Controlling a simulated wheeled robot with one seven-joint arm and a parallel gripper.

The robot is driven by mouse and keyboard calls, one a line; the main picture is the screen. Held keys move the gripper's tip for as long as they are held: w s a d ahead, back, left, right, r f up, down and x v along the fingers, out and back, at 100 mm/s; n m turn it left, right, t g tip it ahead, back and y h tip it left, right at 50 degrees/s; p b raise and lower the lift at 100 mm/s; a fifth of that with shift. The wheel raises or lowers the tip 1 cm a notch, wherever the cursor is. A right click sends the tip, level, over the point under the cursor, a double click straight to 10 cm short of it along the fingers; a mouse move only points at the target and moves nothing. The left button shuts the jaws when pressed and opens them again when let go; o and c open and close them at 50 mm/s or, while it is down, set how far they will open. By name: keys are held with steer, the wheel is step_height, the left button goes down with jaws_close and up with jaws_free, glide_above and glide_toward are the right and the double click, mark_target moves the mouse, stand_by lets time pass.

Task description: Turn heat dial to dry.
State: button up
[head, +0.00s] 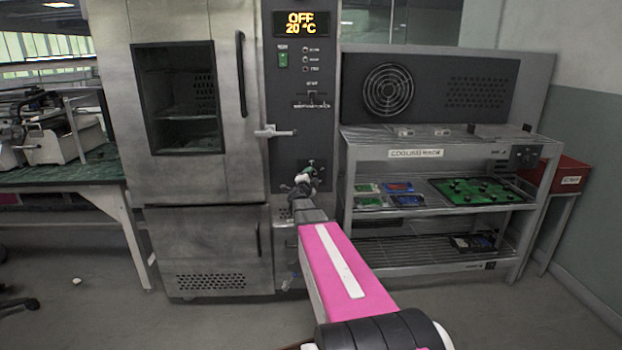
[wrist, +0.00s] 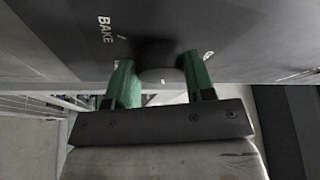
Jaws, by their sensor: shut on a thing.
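The oven (head: 175,190) is a tall grey metal cabinet with a dark control panel (head: 300,140) on its right side. The display (head: 301,23) at the top reads "OFF 20 °C". My gripper (head: 308,180) is at the lower part of this panel and covers the dial in the head view. In the wrist view, its green fingers (wrist: 158,82) are shut on the heat dial (wrist: 157,74), a dark round knob with a paler face. The label "BAKE" (wrist: 106,28) is on the panel beside it. The other labels are too blurred to read.
A lever handle (head: 274,132) sticks out just above my gripper. A metal cooling shelf (head: 440,200) with circuit boards stands close to the right. A green-topped bench (head: 60,166) is at left. The floor (head: 180,325) in front is mostly clear.

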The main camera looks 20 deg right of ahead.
steer(key=shift+m, duration=0.5)
steer(key=o, duration=0.9)
steer(key=v, duration=1.1)
steer(key=shift+r, duration=0.2)
